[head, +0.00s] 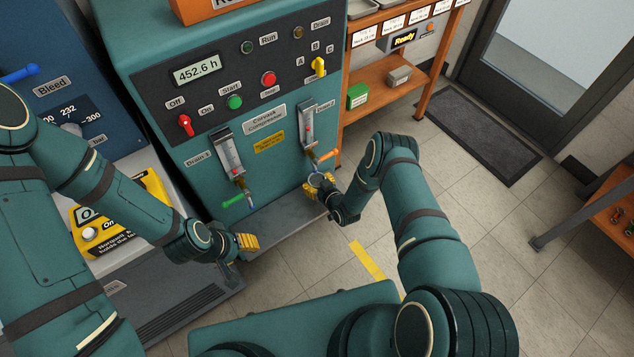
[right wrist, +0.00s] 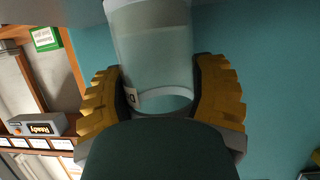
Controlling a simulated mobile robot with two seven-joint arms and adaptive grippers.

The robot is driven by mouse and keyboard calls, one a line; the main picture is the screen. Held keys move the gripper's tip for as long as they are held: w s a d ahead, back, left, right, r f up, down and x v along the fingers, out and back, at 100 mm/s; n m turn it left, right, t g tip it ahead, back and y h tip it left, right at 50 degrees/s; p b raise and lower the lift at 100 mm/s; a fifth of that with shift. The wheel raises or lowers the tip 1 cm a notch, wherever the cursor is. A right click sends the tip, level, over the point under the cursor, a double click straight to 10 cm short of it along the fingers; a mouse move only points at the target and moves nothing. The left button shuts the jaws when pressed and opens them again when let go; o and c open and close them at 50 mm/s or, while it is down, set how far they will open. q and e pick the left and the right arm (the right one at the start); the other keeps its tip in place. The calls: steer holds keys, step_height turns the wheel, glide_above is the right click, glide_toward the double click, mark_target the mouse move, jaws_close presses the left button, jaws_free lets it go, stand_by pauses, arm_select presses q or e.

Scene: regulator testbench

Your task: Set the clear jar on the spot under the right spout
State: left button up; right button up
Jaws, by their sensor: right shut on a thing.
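My right gripper (head: 318,187) is shut on the clear jar (head: 316,180), just below the right spout (head: 313,166) with its orange handle, marked Drain-2. In the right wrist view, the yellow fingers of the right gripper (right wrist: 160,95) flank the clear jar (right wrist: 148,45), which has a pale band and a small dark mark. The spot under the right spout is hidden by the gripper and jar. I cannot tell whether the jar touches the grey ledge (head: 280,216). My left gripper (head: 245,244) is away from the jar, low in front of the machine; its opening is unclear.
The left spout (head: 243,190) has a green handle (head: 233,201). The teal compressor (head: 270,160) stands behind the jar. An orange shelf (head: 395,90) is to its right. The tiled floor right of the machine is mostly clear, with a dark mat (head: 470,135) by the door.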

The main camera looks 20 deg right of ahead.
steer(key=o, duration=1.4)
steer(key=shift+c, duration=0.2)
steer(key=shift+s, duration=0.1)
steer(key=v, duration=1.1)
steer(key=shift+s, duration=0.35)
steer(key=shift+r, duration=0.1)
